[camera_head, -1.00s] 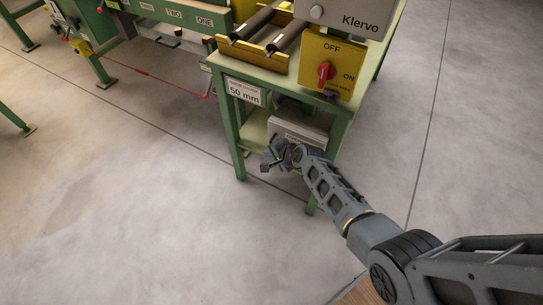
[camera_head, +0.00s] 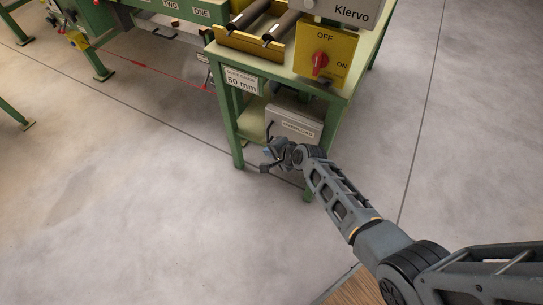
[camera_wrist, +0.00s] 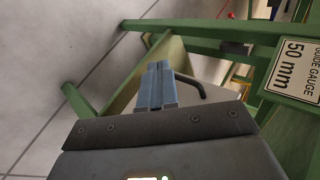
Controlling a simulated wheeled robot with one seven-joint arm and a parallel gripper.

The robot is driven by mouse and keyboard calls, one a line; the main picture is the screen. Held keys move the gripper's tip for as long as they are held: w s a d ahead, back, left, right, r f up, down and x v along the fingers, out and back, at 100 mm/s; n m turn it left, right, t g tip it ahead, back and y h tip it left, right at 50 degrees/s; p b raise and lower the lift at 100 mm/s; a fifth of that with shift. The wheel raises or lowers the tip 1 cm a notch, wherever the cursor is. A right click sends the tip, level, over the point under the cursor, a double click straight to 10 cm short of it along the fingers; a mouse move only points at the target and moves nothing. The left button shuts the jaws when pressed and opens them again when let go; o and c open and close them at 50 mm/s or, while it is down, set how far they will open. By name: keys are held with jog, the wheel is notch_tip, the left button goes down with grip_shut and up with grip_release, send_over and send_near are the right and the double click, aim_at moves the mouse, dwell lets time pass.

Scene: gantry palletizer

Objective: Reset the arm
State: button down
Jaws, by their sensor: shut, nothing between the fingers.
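My gripper (camera_head: 268,160) is at the end of my arm, in front of the green stand's lower shelf in the head view. In the wrist view its two blue-grey fingers (camera_wrist: 156,86) are pressed together with nothing between them. Behind them in the wrist view is a dark curved handle (camera_wrist: 192,84) on a pale surface. In the head view a grey box (camera_head: 296,122) with a small label stands on the lower shelf, just beyond my gripper. I cannot tell from these views how wide the gap between gripper and box is.
The green stand (camera_head: 236,120) carries a yellow switch panel (camera_head: 335,50) with a red knob (camera_head: 319,64), rollers (camera_head: 268,25) and a "50 mm" sign (camera_head: 242,82). The same sign is close at right in the wrist view (camera_wrist: 298,68). Open concrete floor lies to the left.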

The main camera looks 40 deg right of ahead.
jog(key=s+a+r+p, duration=0.1)
jog(key=s+a+r, duration=0.1)
jog(key=s+r, duration=0.2)
jog(key=shift+s+a+r, duration=0.25)
jog(key=shift+a+r, duration=0.1)
jog(key=shift+r, duration=0.05)
jog(key=s+a+r+n+t+h, duration=0.1)
jog(key=s+r+n, duration=0.3)
jog(key=s, duration=0.8)
jog(key=s+a+r+n+t, duration=0.15)
jog(key=s+r+n, duration=0.3)
jog(key=s, duration=0.65)
jog(key=s+a+r+n+t, duration=0.1)
jog(key=s+r+n, duration=0.3)
jog(key=r, duration=0.7)
jog(key=s+a+r+n+t, duration=0.2)
jog(key=s+r+n, duration=0.2)
jog(key=s+r, duration=0.5)
notch_tip(320, 180, up, 3)
jog(key=shift+s+r, duration=0.2)
jog(key=shift+s, duration=0.05)
jog(key=shift+a+n, duration=0.1)
jog(key=shift+n, duration=0.15)
